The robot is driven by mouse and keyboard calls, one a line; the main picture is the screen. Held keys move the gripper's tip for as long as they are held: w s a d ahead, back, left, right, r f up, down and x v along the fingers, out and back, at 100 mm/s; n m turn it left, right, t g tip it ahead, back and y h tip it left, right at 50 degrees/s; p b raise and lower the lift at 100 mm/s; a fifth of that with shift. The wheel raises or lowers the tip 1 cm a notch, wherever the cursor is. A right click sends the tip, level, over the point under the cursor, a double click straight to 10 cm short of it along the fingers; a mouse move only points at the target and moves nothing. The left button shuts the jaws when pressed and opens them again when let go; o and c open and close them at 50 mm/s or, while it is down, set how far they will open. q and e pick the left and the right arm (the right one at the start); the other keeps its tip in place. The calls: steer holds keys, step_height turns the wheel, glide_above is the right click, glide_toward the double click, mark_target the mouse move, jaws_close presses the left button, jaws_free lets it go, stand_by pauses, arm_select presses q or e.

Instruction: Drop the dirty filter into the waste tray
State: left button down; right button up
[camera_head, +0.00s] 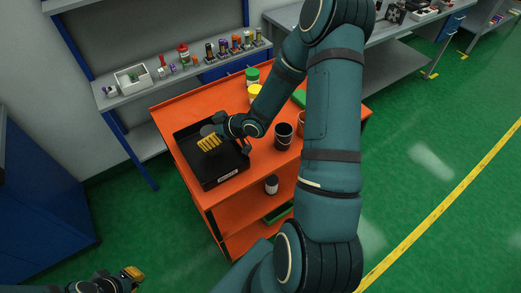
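The black waste tray (222,177) sits on the near left corner of the orange cart's top. A filter (209,142) with yellow pleats and a dark grey end is over the tray's interior; I cannot tell whether it touches the tray floor. My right gripper (234,135) is just right of the filter, over the tray's back edge. Its fingers look spread apart, with the filter beyond them. My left gripper (123,280) is low at the bottom left, partly cut off, with a yellow-orange piece at its tip; its finger state is unclear.
The orange cart (180,107) also carries a dark cup (284,135), a yellow-topped container (255,93) and a green-lidded container (252,76). My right arm hides the cart's right part. A grey shelf (190,75) with small items stands behind. A blue cabinet (40,215) is at left.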

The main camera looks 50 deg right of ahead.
stand_by(0.3)
steer(key=v, duration=1.2)
stand_by(0.3)
